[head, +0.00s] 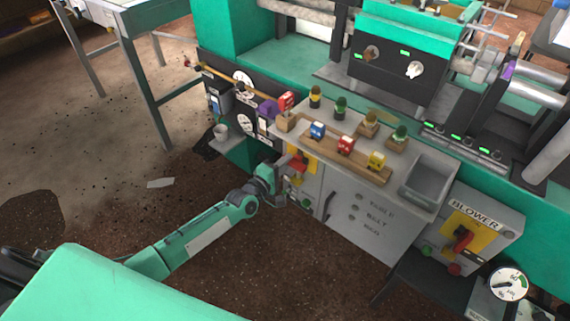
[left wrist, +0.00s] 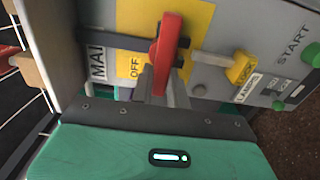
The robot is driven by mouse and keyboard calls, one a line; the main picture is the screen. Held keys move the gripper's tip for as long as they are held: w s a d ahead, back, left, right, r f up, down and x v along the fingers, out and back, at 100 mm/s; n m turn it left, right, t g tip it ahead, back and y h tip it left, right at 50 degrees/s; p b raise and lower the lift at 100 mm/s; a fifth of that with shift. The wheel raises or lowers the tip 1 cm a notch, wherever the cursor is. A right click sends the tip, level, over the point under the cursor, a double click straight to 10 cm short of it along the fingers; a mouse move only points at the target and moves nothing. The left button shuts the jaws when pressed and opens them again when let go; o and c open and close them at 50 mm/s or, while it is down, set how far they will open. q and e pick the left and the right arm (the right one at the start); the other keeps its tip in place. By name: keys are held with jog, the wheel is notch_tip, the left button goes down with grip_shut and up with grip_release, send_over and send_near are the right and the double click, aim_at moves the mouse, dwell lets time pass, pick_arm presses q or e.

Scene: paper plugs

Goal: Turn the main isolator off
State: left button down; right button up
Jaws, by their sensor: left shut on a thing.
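The main isolator's red handle (left wrist: 166,50) sits on a yellow plate (left wrist: 195,25) lettered OFF, beside a label of which MAI shows in the left wrist view. My left gripper (left wrist: 164,88) is shut on the red handle, with grey fingers on either side of its lower part in that view. In the head view the handle (head: 298,163) and yellow plate (head: 303,150) are on the grey cabinet front, partly hidden by my left gripper (head: 289,178). My right gripper is not in view.
A yellow LOCK tab (left wrist: 241,68) and a green START button (left wrist: 312,55) are close by the handle. The cabinet top carries several coloured plugs and a grey tray (head: 428,182). A BLOWER box (head: 490,225) with another red handle (head: 463,239) stands to the right.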

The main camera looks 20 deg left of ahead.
pick_arm(q)
jog(key=shift+f, duration=0.1)
jog(key=c, duration=1.4)
grip_release()
jog(key=shift+o, duration=0.2)
jog(key=shift+s, duration=0.15)
jog(key=v, duration=1.3)
jog(key=shift+s+a+p, duration=0.15)
jog(key=shift+s+p, duration=0.15)
jog(key=shift+p, duration=0.05)
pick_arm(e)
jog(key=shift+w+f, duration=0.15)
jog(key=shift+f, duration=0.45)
